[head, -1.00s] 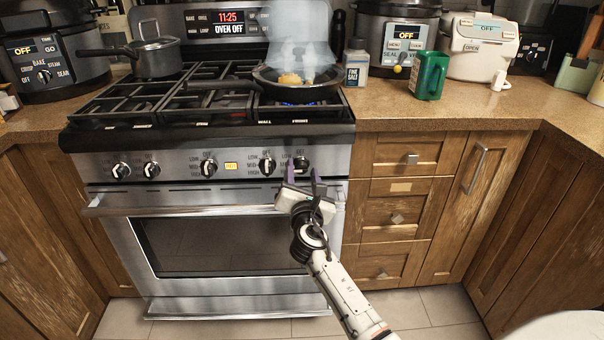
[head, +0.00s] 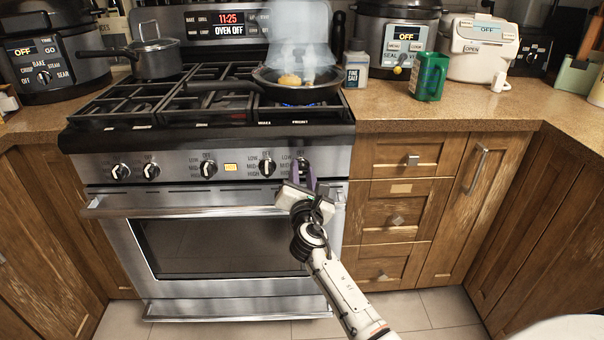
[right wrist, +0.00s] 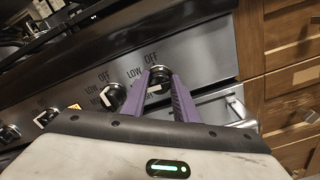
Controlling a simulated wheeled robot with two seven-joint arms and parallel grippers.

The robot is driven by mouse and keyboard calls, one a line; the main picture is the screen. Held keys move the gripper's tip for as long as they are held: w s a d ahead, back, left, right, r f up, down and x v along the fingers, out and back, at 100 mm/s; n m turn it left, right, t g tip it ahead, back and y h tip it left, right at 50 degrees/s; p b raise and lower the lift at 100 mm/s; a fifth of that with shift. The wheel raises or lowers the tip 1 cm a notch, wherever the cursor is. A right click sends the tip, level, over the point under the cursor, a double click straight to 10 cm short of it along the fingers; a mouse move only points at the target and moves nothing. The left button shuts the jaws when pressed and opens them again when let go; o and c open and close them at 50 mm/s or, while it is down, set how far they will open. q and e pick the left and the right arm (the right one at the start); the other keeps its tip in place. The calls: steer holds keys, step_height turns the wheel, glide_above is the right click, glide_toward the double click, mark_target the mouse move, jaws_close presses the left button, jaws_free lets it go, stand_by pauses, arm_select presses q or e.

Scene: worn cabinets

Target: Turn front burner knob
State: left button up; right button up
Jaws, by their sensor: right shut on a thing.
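The front burner knob (head: 302,162) is the rightmost black knob on the stove's steel front panel, below the word FRONT. In the right wrist view the knob (right wrist: 157,80) sits between two purple fingers. My right gripper (head: 304,173) is shut on it from the front. The fingers partly hide the knob, so its exact pointer angle is hard to tell. A pan (head: 296,86) with food stands smoking over a lit blue flame (head: 300,103) on the right burner. My left gripper is not in view.
Another knob (right wrist: 112,96) sits just left of the gripped one, and more knobs line the panel. The oven door handle (head: 190,206) runs below. Wooden drawers (head: 400,155) stand to the right. A pot (head: 155,55) stands at the back left of the stove.

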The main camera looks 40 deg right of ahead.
steer(key=m+b, duration=0.1)
steer(key=m, duration=0.2)
steer(key=shift+f, duration=0.2)
steer(key=m+b, duration=0.2)
steer(key=m, duration=0.1)
steer(key=shift+m, duration=0.3)
steer(key=m+b, duration=0.1)
steer(key=m, duration=0.1)
steer(key=shift+f+m, duration=0.1)
steer(key=shift+m, duration=0.3)
steer(key=m+b, duration=0.2)
steer(key=m, duration=0.3)
steer(key=shift+m+b, duration=0.55)
steer(key=shift+m, duration=0.35)
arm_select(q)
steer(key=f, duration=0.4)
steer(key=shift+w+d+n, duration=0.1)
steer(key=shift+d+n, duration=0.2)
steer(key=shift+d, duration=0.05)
arm_select(e)
steer(key=shift+m, duration=0.5)
steer(key=o, duration=1.1)
steer(key=shift+c, duration=0.2)
